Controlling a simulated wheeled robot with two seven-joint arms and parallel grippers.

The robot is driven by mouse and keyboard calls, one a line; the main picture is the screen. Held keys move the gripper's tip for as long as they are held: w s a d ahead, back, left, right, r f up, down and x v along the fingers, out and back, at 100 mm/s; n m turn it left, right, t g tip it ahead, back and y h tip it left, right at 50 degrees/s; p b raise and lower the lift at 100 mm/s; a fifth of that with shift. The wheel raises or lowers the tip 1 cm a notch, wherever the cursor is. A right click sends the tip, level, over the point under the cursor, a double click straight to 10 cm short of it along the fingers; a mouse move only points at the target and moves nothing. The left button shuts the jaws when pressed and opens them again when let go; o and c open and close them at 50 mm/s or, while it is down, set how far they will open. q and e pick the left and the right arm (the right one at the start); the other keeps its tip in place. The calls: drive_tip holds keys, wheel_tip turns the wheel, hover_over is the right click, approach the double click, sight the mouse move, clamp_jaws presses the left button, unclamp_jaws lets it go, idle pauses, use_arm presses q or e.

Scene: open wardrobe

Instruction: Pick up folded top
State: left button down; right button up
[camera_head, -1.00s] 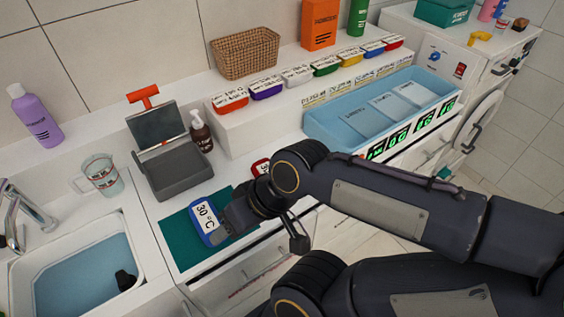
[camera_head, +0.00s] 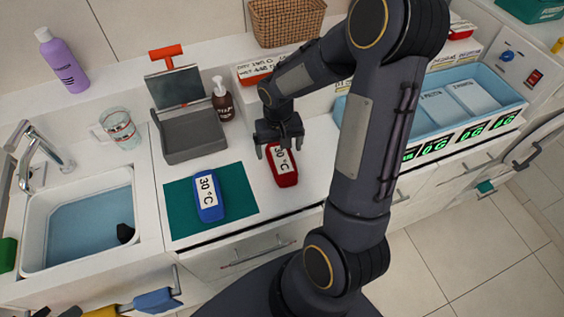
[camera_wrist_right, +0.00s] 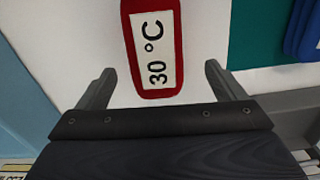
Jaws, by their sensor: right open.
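In the right wrist view the red piece (camera_wrist_right: 154,50) lies ahead of the spread fingers (camera_wrist_right: 158,72), with nothing held. My left gripper is out of view.
A grey scale-like box (camera_head: 192,135) and a brown pump bottle (camera_head: 223,103) stand behind the mat. The sink (camera_head: 80,262) is at left. A blue divided tray (camera_head: 498,90) is at right, partly behind my arm. Bare counter surrounds the red piece.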

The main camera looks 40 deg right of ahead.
sight(282, 160)
drive_tip(key=f, duration=0.2)
drive_tip(key=s+f+p, duration=0.1)
drive_tip(key=f, duration=0.1)
drive_tip(key=shift+s+f, duration=0.15)
drive_tip(key=shift+f, duration=0.75)
drive_tip(key=c, duration=1.1)
